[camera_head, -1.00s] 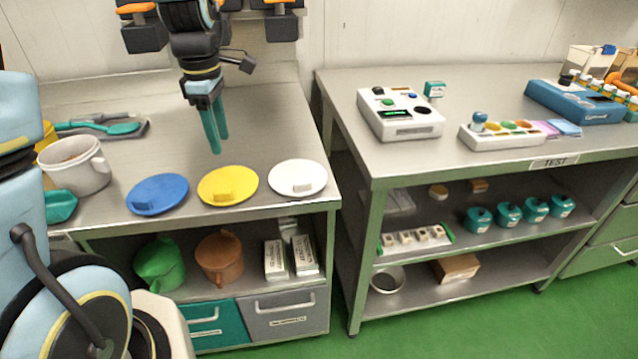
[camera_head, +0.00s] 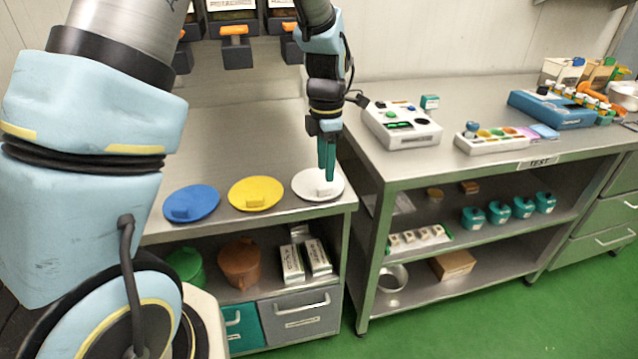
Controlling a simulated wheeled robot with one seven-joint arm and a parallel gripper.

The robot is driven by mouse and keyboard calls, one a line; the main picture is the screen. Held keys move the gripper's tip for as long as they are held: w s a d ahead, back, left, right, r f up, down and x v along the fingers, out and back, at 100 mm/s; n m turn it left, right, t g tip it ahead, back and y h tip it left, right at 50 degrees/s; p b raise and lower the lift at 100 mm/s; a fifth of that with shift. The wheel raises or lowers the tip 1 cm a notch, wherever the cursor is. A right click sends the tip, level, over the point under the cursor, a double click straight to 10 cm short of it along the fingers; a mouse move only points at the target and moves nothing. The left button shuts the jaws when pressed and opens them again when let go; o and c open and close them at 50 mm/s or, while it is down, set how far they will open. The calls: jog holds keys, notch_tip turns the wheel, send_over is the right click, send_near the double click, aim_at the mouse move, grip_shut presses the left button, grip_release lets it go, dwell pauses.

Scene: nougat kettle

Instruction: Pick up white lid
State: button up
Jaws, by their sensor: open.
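The white lid (camera_head: 305,187) is a flat round disc with a small block handle, lying on the left steel table near its front right corner. My gripper (camera_head: 328,178) has teal fingers pointing down and is over the lid, with its tips at the handle. The fingers are open; they line up one behind the other in this view, so the gap between them is hidden. I cannot tell whether they touch the handle.
A yellow lid (camera_head: 262,194) and a blue lid (camera_head: 200,203) lie to the left of the white lid. The table's front edge (camera_head: 280,218) is close below. A white device (camera_head: 412,141) stands on the right table, across a narrow gap.

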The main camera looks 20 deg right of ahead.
aim_at(328, 187)
jog(key=shift+s+d+f+p, duration=0.15)
jog(key=shift+f+p, duration=0.35)
jog(key=shift+f, duration=0.75)
jog(key=shift+s+d+f+p, duration=0.1)
jog(key=shift+f+p, duration=0.4)
jog(key=shift+f, duration=0.7)
grip_shut()
